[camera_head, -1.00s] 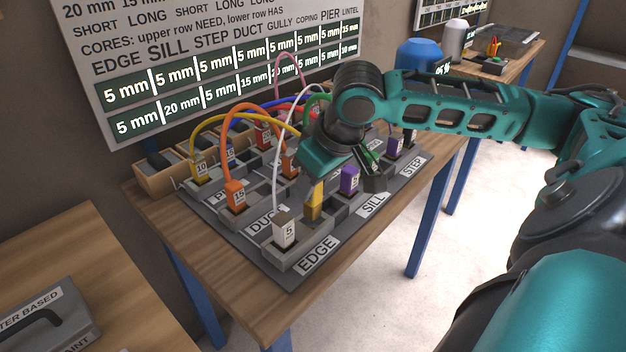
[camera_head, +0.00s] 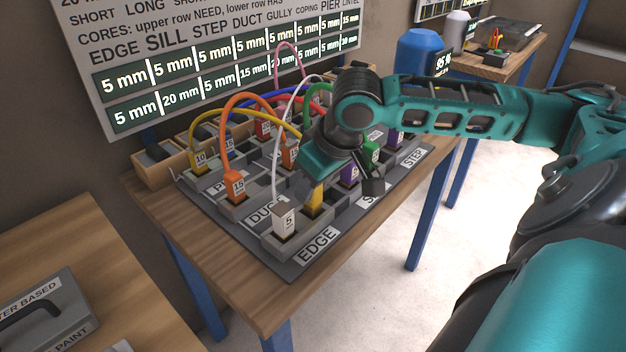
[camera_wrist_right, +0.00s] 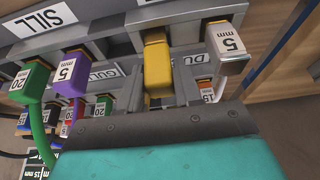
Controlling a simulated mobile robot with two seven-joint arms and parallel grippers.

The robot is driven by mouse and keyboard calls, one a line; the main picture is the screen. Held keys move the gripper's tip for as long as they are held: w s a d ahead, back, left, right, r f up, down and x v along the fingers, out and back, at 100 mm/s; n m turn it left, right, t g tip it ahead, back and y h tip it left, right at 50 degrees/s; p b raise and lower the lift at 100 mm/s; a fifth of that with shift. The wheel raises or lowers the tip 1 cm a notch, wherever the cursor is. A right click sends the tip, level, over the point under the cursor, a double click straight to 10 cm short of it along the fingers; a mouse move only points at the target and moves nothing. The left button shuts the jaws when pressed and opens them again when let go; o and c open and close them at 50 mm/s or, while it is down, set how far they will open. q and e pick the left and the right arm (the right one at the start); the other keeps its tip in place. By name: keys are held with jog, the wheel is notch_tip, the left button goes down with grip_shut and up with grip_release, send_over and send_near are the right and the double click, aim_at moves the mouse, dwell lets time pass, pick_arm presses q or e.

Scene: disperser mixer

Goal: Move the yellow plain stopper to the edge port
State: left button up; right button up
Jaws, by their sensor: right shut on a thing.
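The yellow plain stopper (camera_head: 315,198) stands at the port blocks near the EDGE label (camera_head: 317,244), just behind and right of a white 5 mm plug (camera_head: 285,221). My right gripper (camera_head: 342,192) is down at the stopper and shut on it. In the right wrist view the yellow stopper (camera_wrist_right: 157,65) shows upright at a grey block between the SILL label and the white plug (camera_wrist_right: 228,45). The fingertips are largely hidden, and I cannot tell whether the stopper is seated. My left gripper is not in view.
Purple (camera_head: 349,174) and green (camera_head: 371,153) plugs stand close behind the right gripper. An orange-cabled plug (camera_head: 235,185) and several other cabled plugs crowd the board to the left. The wooden table edge (camera_head: 290,310) in front is bare.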

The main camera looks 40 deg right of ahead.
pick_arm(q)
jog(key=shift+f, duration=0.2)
pick_arm(e)
jog(key=shift+f, duration=0.8)
jog(key=o, duration=1.1)
jog(key=shift+o, duration=0.2)
jog(key=shift+r, duration=0.1)
jog(key=shift+v, duration=1)
pick_arm(q)
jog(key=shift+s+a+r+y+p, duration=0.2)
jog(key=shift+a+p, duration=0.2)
jog(key=shift+p, duration=0.25)
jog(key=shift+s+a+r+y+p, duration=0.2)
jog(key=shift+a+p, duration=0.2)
jog(key=shift+p, duration=0.2)
pick_arm(e)
jog(key=v, duration=1.1)
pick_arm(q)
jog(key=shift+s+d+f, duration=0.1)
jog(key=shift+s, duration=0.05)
